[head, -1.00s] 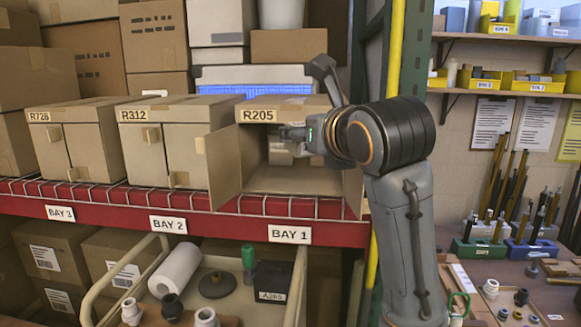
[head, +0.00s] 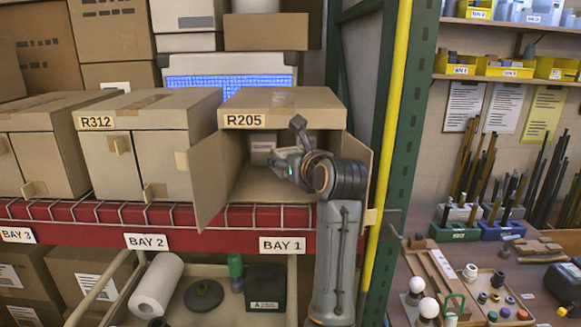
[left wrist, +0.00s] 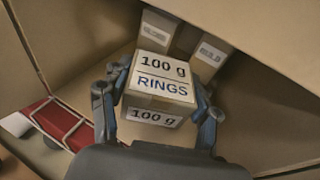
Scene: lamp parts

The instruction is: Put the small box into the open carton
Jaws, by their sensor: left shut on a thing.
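The open carton (head: 285,101), labelled R205, stands on the red-edged shelf with its door flaps swung out to both sides. My left gripper (head: 283,163) reaches into its opening. In the left wrist view, the gripper's fingers are on both sides of the small box (left wrist: 163,84), marked "100 g RINGS", and shut on it. The box is inside the carton's walls, above its floor or resting on it; I cannot tell which. In the head view the gripper largely hides it. Two other small boxes, one at the back (left wrist: 157,30) and one beside it (left wrist: 212,57), stand deeper in the carton. My right gripper is not in view.
The left door flap (head: 213,180) and right door flap (head: 357,160) flank the opening closely. A closed carton R312 (head: 150,110) stands to the left. A green rack post (head: 402,120) rises to the right. A cart with a paper roll (head: 157,285) is below.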

